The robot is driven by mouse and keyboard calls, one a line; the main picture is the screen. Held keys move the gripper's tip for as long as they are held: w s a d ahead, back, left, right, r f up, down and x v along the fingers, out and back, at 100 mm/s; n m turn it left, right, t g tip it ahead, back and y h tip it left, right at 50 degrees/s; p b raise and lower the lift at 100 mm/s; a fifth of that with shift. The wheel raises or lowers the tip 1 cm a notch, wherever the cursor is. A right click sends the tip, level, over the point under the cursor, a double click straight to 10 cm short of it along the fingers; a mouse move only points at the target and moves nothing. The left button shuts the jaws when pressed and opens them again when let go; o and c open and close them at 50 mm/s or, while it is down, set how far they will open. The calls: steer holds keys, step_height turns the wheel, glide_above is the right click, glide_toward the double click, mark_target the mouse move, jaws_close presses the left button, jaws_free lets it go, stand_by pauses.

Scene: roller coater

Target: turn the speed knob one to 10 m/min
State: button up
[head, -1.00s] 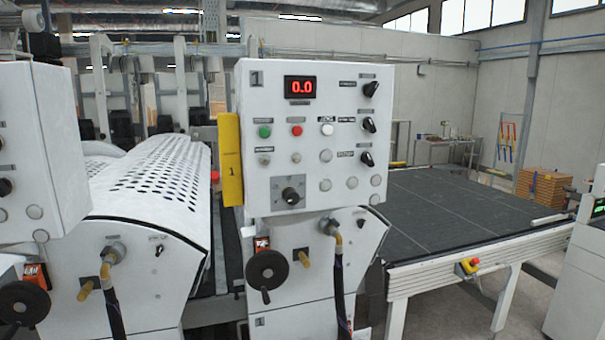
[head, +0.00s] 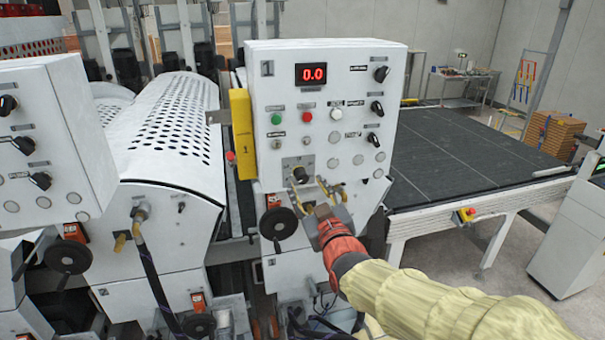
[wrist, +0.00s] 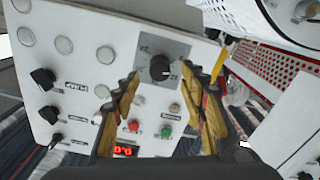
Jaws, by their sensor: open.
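The control panel marked 1 (head: 380,55) is a white box with a red display (head: 311,74) reading 0.0. Its black speed knob (head: 300,175) sits on a grey scale plate low on the panel; the knob also shows in the wrist view (wrist: 160,67). My gripper (head: 322,190) is in front of the panel's lower part, just right of the knob in the head view. In the wrist view its yellow-padded fingers (wrist: 168,85) are spread apart, with the knob between and beyond their tips. I cannot tell whether they touch it.
Three black selector knobs (head: 376,108) line the panel's right side. Green (head: 276,118) and red (head: 306,116) buttons sit above the knob. A black handwheel (head: 279,223) is below. A neighbouring panel (head: 85,110) stands left, and a dark conveyor (head: 470,150) lies right.

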mark_target(304, 181)
steer(key=shift+p+x, duration=0.7)
steer(key=shift+x, duration=2.05)
steer(key=shift+c, duration=0.9)
jaws_close()
steer(key=shift+f+m+b, duration=0.15)
steer(key=shift+m+b, duration=0.25)
steer(key=shift+b, duration=0.55)
steer(key=shift+f+m+b, duration=0.1)
steer(key=shift+m+b, duration=0.4)
steer(key=shift+b, duration=0.7)
steer(key=shift+m+b, duration=0.5)
steer(key=shift+b, duration=0.3)
steer(key=shift+r, duration=0.25)
